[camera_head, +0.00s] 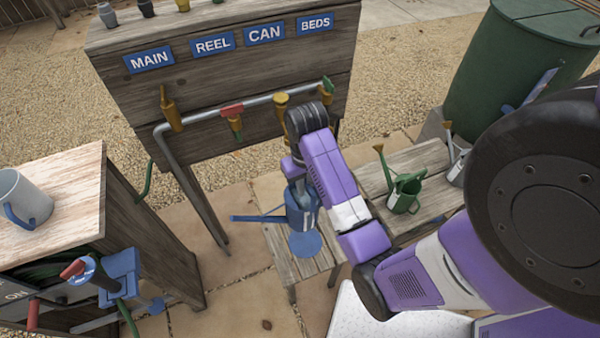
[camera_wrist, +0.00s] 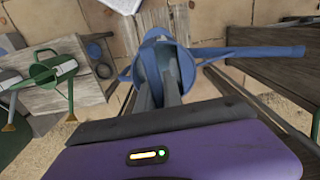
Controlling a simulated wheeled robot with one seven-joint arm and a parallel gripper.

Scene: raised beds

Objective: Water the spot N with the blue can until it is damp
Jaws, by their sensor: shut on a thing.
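The blue can (camera_head: 303,212) is at the small wooden stool in front of the valve board, with its long spout pointing left in the head view. It also shows in the wrist view (camera_wrist: 252,53), spout to the right. My gripper (camera_wrist: 172,92) is shut on the blue can at its top, with the fingers reaching into the can's upper part. In the head view my arm hides the fingertips. I cannot tell whether the can's base touches the stool. The spot N is not in view.
The wooden board (camera_head: 230,90) carries a pipe with several valves and signs MAIN, REEL, CAN, BEDS. A green can (camera_head: 405,195) stands on a wooden bench to the right, near a green barrel (camera_head: 500,75).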

